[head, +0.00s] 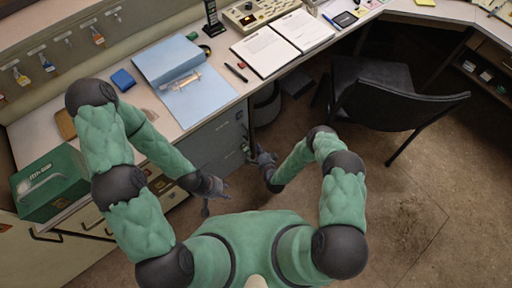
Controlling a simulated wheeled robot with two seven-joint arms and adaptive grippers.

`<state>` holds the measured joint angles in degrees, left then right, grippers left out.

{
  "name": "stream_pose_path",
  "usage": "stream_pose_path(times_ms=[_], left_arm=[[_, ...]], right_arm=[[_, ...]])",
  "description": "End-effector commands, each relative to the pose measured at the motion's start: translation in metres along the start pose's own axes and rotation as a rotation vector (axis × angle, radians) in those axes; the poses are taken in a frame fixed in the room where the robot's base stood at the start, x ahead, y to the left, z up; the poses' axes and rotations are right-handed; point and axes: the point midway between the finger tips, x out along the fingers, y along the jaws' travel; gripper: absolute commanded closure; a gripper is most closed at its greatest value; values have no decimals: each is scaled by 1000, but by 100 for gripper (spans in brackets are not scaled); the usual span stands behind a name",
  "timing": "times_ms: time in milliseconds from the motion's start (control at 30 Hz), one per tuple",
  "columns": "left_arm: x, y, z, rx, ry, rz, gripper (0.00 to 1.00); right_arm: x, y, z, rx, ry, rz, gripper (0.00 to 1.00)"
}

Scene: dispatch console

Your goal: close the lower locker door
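A blue-grey locker (214,138) stands under the desk, its front seen steeply from above. Its lower part is partly hidden by my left forearm and gripper, and I cannot tell how far the lower door stands open. My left gripper (217,203) is low in front of the locker, fingers spread and empty. My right gripper (254,155) is at the locker's right front edge, close to small fittings there. I cannot tell whether it touches the locker or how far its fingers are apart.
The desk top (222,98) above the locker holds a blue folder (168,62) and open papers (265,52). A green box (48,184) is at the left. A black chair (385,102) stands at the right, and a bin (266,105) under the desk. The floor (415,205) at right is clear.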

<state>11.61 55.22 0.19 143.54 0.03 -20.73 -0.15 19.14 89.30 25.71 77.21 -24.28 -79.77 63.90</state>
Motion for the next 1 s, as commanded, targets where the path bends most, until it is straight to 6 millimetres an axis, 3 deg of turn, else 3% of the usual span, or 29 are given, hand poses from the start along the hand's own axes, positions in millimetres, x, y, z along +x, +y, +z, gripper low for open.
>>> stream_pose_path(times_ms=[500, 1000], left_arm=[[-27, 10, -1, 0, 4, 0, 60], [-29, 10, 0, 0, 3, 0, 60]], right_arm=[[-71, -3, -26, 1, 6, 0, 100], [-80, -4, -28, -13, -2, 13, 100]])
